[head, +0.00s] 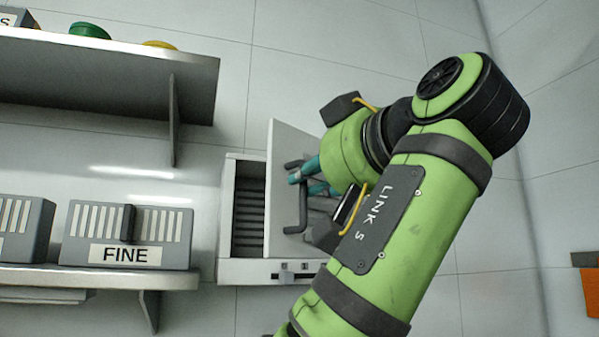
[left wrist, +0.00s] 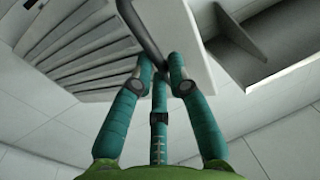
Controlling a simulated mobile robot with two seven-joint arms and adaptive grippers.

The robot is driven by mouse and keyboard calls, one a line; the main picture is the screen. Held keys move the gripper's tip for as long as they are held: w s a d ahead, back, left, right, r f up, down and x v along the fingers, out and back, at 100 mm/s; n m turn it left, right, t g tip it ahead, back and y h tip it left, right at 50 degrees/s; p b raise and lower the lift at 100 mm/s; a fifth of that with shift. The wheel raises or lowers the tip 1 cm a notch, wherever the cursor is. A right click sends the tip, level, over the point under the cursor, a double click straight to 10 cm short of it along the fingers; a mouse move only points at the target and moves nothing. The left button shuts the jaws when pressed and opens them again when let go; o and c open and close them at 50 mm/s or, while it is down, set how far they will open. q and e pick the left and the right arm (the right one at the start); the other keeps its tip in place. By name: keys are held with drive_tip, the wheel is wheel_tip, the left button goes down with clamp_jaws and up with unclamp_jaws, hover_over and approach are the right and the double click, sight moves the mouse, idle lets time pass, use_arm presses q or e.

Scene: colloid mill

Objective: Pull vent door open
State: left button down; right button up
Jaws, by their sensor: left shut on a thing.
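The vent door (head: 283,147) is a pale panel standing partly open on the wall-mounted vent box (head: 228,210). Dark slats (head: 249,212) show in the opening to its left. A dark bar handle (head: 302,215) is on the door's face. My left gripper (head: 297,175) has teal fingers at the handle's upper part and is shut on it. The left wrist view shows the fingers (left wrist: 160,80) around the handle bar (left wrist: 143,32), with the door panel (left wrist: 187,38) behind. My arm hides the door's right part in the head view. My right gripper is not in view.
A lower shelf (head: 100,278) holds a grey slatted block marked FINE (head: 127,236), left of the vent box. An upper shelf (head: 110,80) carries a green button (head: 90,31) and a yellow one (head: 160,44). An orange object (head: 591,290) is at the right edge.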

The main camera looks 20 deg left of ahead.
use_arm(q)
drive_tip(key=shift+s+d+r, duration=0.1)
drive_tip(key=shift+d, duration=0.45)
drive_tip(key=c, duration=1.2)
unclamp_jaws()
drive_tip(key=shift+w, duration=0.2)
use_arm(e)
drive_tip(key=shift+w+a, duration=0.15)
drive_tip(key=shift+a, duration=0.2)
use_arm(q)
drive_tip(key=shift+w, duration=0.2)
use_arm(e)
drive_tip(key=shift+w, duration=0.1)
